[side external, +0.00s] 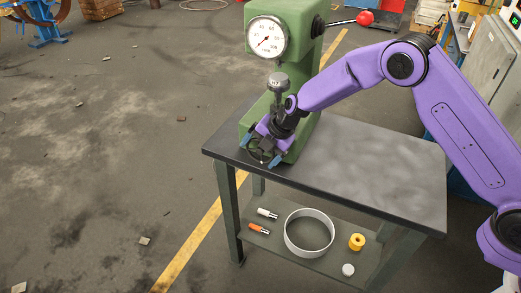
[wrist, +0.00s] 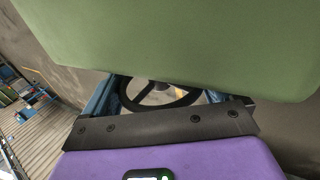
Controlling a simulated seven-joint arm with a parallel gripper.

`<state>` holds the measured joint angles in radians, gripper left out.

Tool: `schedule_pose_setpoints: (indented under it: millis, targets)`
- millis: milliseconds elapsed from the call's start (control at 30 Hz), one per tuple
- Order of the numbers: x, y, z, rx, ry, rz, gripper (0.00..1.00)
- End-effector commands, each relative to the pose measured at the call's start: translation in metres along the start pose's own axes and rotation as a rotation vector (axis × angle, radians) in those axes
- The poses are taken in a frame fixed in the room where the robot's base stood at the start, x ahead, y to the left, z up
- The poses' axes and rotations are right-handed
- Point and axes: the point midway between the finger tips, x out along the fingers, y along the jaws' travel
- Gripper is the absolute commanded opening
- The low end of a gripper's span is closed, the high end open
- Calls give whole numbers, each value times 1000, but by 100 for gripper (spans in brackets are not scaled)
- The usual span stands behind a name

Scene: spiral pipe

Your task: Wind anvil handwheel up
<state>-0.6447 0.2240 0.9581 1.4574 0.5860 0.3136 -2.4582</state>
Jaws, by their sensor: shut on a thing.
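The anvil handwheel (side external: 253,154) is a dark ring low on the front of a green press-like machine (side external: 290,15). In the wrist view the black handwheel (wrist: 150,102) shows its rim and spokes between two blue fingers. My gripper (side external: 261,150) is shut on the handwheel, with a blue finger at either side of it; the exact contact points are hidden. A grey metal anvil or indenter part (side external: 278,82) sits above the wheel, below the dial. The screw between them is mostly hidden by my wrist.
The machine's round dial (side external: 267,37) and red-knobbed lever (side external: 365,18) are above. The green housing fills the top of the wrist view, close to my gripper. The dark table (side external: 370,185) is clear to the right. A lower shelf holds a white ring (side external: 287,238) and small parts.

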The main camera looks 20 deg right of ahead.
Motion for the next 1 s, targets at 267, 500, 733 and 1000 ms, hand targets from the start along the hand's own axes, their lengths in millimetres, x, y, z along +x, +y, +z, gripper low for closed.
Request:
schedule_pose_setpoints:
  millis: [267, 500, 733, 1000]
  targets:
    - [-1, 2, -2, -4, -3, 10, 62]
    - [-1, 1, -1, -3, -3, 10, 100]
    - [-4, 1, 0, -2, -4, 9, 100]
    - [-39, 1, 0, -3, -5, 11, 100]
